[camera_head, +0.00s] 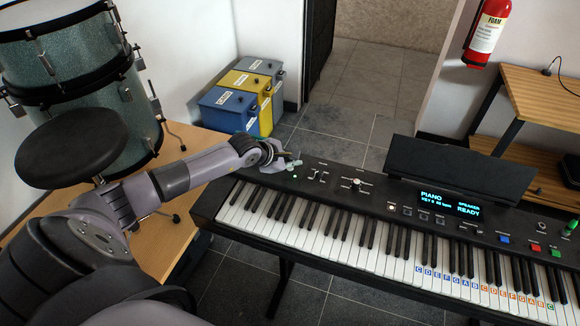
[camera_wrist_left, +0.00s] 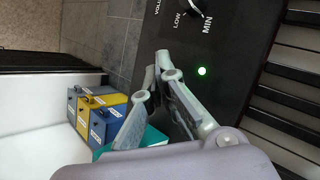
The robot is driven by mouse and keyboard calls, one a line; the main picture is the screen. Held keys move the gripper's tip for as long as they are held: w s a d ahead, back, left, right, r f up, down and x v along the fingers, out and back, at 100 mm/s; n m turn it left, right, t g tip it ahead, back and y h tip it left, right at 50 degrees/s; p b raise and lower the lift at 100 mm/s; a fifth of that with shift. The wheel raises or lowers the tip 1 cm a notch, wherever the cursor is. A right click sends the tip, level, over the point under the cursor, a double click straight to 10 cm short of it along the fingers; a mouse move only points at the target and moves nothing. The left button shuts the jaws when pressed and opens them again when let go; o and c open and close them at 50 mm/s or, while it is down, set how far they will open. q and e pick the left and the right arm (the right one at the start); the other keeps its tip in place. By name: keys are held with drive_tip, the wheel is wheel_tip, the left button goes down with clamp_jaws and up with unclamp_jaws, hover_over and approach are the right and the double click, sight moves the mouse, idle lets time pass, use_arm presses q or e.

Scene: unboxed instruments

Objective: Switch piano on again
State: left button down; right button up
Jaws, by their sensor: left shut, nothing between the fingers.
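The black keyboard piano (camera_head: 340,194) runs across the right half of the head view. Its display (camera_head: 450,203) is lit and reads "PIANO" and "SPEAKER READY". My left gripper (camera_head: 291,162) is at the left end of the control panel, shut and empty. In the left wrist view its fingers (camera_wrist_left: 160,66) are together over the panel's dark edge, and they hide part of it. A small green light (camera_wrist_left: 202,71) glows beside them, close to a knob (camera_wrist_left: 182,5) labelled "LOW" and "MIN". I cannot tell whether the fingertips touch the panel. My right gripper is not in view.
Blue and yellow bins (camera_head: 228,112) stand behind the piano's left end. A drum (camera_head: 75,70) and a black stool (camera_head: 72,146) are at the left. A wooden shelf (camera_head: 540,98) and a fire extinguisher (camera_head: 488,30) are at the right. Tiled floor (camera_head: 345,125) behind the piano is clear.

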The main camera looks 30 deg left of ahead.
sight(292, 170)
use_arm(q)
drive_tip(key=shift+r, duration=0.4)
wheel_tip(292, 170, up, 6)
drive_tip(key=p, duration=0.3)
drive_tip(key=shift+p, duration=0.4)
drive_tip(key=shift+d, duration=0.1)
